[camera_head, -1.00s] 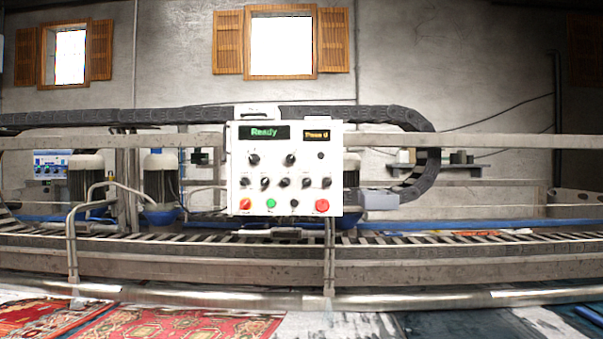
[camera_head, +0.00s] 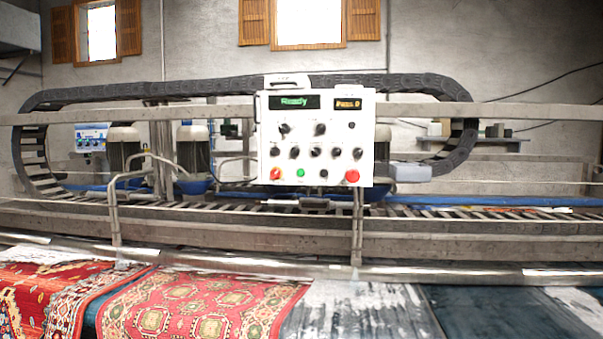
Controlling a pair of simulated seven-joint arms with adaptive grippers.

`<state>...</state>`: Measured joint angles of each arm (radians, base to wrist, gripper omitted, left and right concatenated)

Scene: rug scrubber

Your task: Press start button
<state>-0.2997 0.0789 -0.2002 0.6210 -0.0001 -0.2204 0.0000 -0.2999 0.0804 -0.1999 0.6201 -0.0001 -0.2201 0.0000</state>
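A white control panel (camera_head: 335,110) stands in the middle of the head view, mounted on the machine's rail. Its left display (camera_head: 294,102) reads "Ready" in green, and a smaller display (camera_head: 347,104) glows amber. A green button (camera_head: 300,173) sits in the bottom row, with a smaller red button (camera_head: 275,174) to its left. A black knob (camera_head: 323,174) and a larger red button (camera_head: 351,176) are to its right. Several black knobs fill the rows above. Neither of my grippers shows in the view.
A metal rail (camera_head: 450,273) runs across in front of the panel. Patterned red rugs (camera_head: 200,305) lie below it at the left, with a dark wet-looking surface (camera_head: 490,310) at the right. A black cable chain (camera_head: 180,88) loops behind the panel.

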